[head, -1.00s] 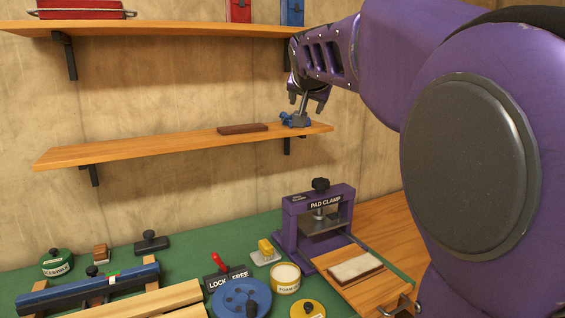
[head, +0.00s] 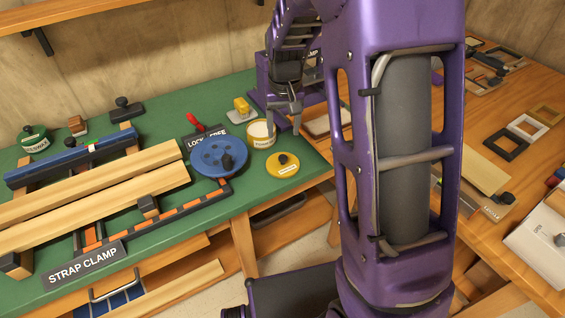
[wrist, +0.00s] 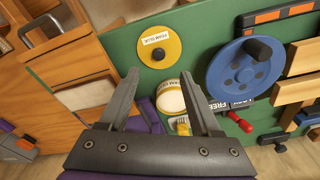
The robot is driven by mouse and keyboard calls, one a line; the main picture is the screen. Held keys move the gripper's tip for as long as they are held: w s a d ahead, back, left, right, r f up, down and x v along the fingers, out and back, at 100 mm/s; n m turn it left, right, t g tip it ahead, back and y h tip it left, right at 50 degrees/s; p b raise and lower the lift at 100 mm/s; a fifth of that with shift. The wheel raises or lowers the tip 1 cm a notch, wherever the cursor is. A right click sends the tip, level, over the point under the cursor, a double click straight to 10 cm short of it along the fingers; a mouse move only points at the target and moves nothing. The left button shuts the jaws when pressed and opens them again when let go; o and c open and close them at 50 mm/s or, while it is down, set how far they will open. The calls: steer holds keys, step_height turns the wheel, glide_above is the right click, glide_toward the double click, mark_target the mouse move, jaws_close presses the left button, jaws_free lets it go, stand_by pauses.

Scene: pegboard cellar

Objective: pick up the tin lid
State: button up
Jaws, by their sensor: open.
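The tin lid (head: 283,165) is a flat yellow disc with a small dark knob and a pale label. It lies on the green bench mat near its front edge. In the wrist view the lid (wrist: 160,47) is fully visible, just beyond my fingertips. The open tin (head: 261,134), cream-coloured inside, stands beside the lid; in the wrist view the tin (wrist: 170,97) shows between my fingers. My gripper (head: 285,117) is open and empty, pointing down behind the lid and near the tin. The open fingers also show in the wrist view (wrist: 159,75).
A blue disc with a dark knob (head: 219,157) lies left of the lid, by the lock/free plate (head: 205,137) with its red lever. The strap clamp's wooden bars (head: 100,200) fill the left.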

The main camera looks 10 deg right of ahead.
glide_above(283, 157)
steer(key=s, duration=0.1)
step_height(283, 157, down, 6)
steer(key=shift+s+a+f+b, duration=0.1)
steer(key=shift+b, duration=0.2)
steer(key=f, duration=0.2)
steer(key=w+f, duration=0.1)
steer(key=f, duration=0.2)
steer(key=shift+w, duration=0.1)
jaws_close()
